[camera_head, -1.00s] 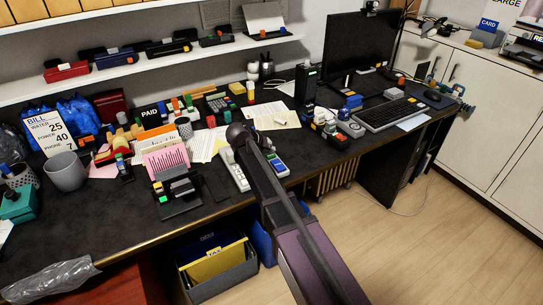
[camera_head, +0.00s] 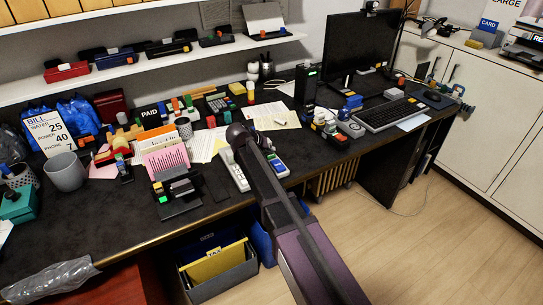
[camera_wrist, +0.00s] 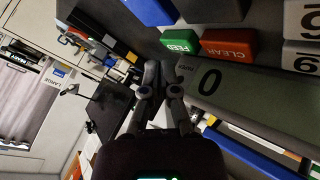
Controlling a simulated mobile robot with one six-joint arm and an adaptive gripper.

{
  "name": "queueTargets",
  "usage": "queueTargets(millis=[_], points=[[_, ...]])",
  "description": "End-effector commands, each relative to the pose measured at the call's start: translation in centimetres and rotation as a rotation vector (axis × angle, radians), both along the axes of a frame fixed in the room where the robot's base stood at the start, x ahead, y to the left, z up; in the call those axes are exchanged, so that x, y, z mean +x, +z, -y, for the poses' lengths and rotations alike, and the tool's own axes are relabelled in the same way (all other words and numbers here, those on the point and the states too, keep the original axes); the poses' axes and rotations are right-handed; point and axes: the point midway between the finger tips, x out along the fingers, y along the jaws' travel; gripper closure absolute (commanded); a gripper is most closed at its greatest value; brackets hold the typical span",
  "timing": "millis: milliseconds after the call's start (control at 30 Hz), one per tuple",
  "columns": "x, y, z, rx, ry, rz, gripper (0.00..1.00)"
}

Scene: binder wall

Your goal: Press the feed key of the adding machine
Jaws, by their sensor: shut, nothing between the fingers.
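The adding machine shows close up in the wrist view. Its green FEED key (camera_wrist: 179,42) is at the top centre, left of the red CLEAR key (camera_wrist: 228,46). The grey display (camera_wrist: 258,93) reads 0. My gripper (camera_wrist: 161,68) is shut and empty, its fingertips just below and left of the FEED key in the picture. I cannot tell whether they touch it; a gap shows in the picture. In the head view my arm reaches over the desk, and I cannot make out the gripper's fingers there.
In the head view the dark desk (camera_head: 110,215) is crowded with a grey mug (camera_head: 65,172), a pink paper holder (camera_head: 166,163) and a keyboard (camera_head: 383,116). Bare desktop lies at front left.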

Motion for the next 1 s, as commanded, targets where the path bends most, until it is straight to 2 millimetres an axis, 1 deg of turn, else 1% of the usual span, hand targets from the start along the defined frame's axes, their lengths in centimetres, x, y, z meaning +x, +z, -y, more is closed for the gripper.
queueTargets(millis=[333, 1000], points=[[-0.07, -0.84, 0.02, 0.0, 0.0, 0.0, 1.0], [-0.07, -1.02, 0.05, 0.0, 0.0, 0.0, 1.0]])
